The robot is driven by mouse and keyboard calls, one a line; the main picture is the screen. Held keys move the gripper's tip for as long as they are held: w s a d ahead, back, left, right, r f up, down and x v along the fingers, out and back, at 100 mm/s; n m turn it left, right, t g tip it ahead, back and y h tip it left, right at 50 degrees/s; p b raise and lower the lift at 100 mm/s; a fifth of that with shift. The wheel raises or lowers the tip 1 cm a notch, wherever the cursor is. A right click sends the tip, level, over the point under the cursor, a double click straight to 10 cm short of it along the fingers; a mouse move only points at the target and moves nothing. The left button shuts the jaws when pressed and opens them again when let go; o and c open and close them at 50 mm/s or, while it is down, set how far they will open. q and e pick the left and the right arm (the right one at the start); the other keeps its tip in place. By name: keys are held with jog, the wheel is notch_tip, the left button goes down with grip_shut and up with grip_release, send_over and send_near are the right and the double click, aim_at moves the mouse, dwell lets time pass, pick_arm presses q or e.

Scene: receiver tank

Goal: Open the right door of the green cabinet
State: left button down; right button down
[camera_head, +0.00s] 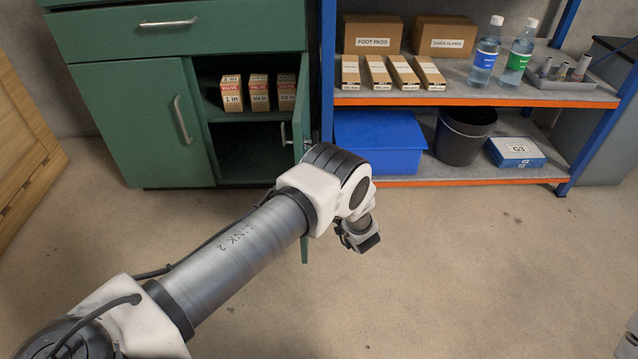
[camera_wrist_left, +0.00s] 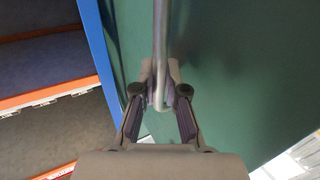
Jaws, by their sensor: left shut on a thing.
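The green cabinet (camera_head: 130,42) stands at the back left in the head view. Its left door (camera_head: 135,125) is closed. Its right door (camera_head: 303,95) stands swung out towards me, seen nearly edge-on and partly hidden behind my left arm. In the left wrist view, the right door's green face (camera_wrist_left: 240,70) fills the right side, with a silver bar handle (camera_wrist_left: 161,35) running down it. My left gripper (camera_wrist_left: 159,92) is shut on this handle, one finger on each side. My arm hides that grip in the head view.
Several valve boxes (camera_head: 258,92) sit inside the open right compartment. A blue-framed shelf (camera_head: 470,180) stands close to the right, holding cartons, bottles, a blue bin (camera_head: 380,140) and a black bucket (camera_head: 462,138). The floor in front (camera_head: 480,270) is clear.

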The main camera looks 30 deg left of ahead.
pick_arm(q)
jog(key=c, duration=1.2)
grip_release()
jog(key=v, duration=1.2)
